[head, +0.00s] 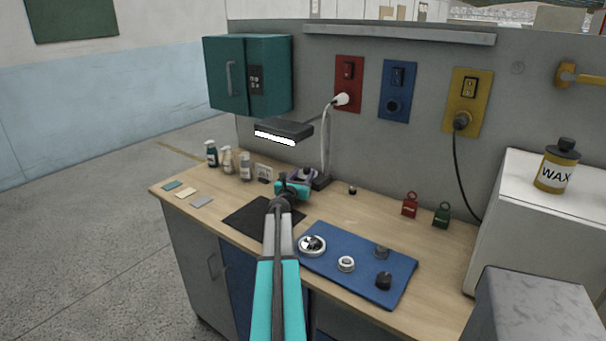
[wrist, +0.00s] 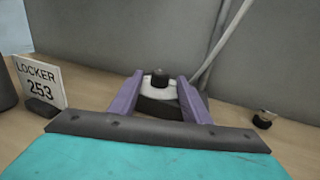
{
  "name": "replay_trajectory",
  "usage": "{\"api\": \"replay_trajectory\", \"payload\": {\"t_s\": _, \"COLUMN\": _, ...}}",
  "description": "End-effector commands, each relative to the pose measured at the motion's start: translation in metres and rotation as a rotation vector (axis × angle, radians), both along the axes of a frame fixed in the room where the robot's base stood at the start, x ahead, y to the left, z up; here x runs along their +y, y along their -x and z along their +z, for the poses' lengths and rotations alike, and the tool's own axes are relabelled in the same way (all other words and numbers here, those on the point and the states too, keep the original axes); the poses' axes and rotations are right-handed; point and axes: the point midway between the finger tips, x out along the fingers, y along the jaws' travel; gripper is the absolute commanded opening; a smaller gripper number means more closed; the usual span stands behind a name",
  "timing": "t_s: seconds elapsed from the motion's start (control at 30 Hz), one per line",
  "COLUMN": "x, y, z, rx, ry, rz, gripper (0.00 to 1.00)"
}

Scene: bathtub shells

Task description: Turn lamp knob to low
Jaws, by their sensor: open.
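The desk lamp (head: 285,132) is lit in the head view, with a white bar glowing under its dark head. Its pale stem (head: 326,140) rises from a dark base (head: 321,182) at the back of the bench. In the wrist view the lamp knob (wrist: 160,75) is a small black knob on a pale round collar, on the dark base. My gripper (wrist: 160,84) is open, its purple fingers on either side of the knob and collar. I cannot tell whether either finger touches them. In the head view my gripper (head: 301,175) hides part of the base and the knob.
A "LOCKER 253" sign (wrist: 39,82) stands left of my gripper. A small dark-based object (wrist: 263,119) sits to the right. Several bottles (head: 228,160) stand at the bench's back left. A blue mat (head: 338,270) holds several round parts.

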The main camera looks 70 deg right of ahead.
Motion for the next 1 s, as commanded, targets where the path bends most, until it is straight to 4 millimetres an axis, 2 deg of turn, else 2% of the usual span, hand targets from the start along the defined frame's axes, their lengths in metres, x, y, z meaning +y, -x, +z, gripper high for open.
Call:
{"api": "replay_trajectory", "payload": {"t_s": 0.2, "x": -0.013, "y": -0.001, "z": 0.0, "rx": 0.0, "ry": 0.0, "rz": 0.001, "gripper": 0.43}}
{"api": "replay_trajectory", "payload": {"t_s": 0.6, "x": -0.014, "y": -0.002, "z": 0.0, "rx": -0.001, "ry": -0.001, "rz": 0.002, "gripper": 0.43}}
{"api": "replay_trajectory", "payload": {"t_s": 0.83, "x": -0.014, "y": -0.003, "z": 0.0, "rx": -0.001, "ry": -0.001, "rz": 0.003, "gripper": 0.04}}
{"api": "replay_trajectory", "payload": {"t_s": 0.87, "x": -0.014, "y": -0.003, "z": 0.0, "rx": -0.001, "ry": -0.001, "rz": 0.003, "gripper": 0.02}}
{"api": "replay_trajectory", "payload": {"t_s": 0.9, "x": -0.003, "y": -0.003, "z": 0.0, "rx": -0.001, "ry": -0.001, "rz": 0.005, "gripper": 0.02}}
{"api": "replay_trajectory", "payload": {"t_s": 1.0, "x": -0.01, "y": -0.005, "z": 0.0, "rx": 0.0, "ry": -0.001, "rz": 0.004, "gripper": 0.02}}
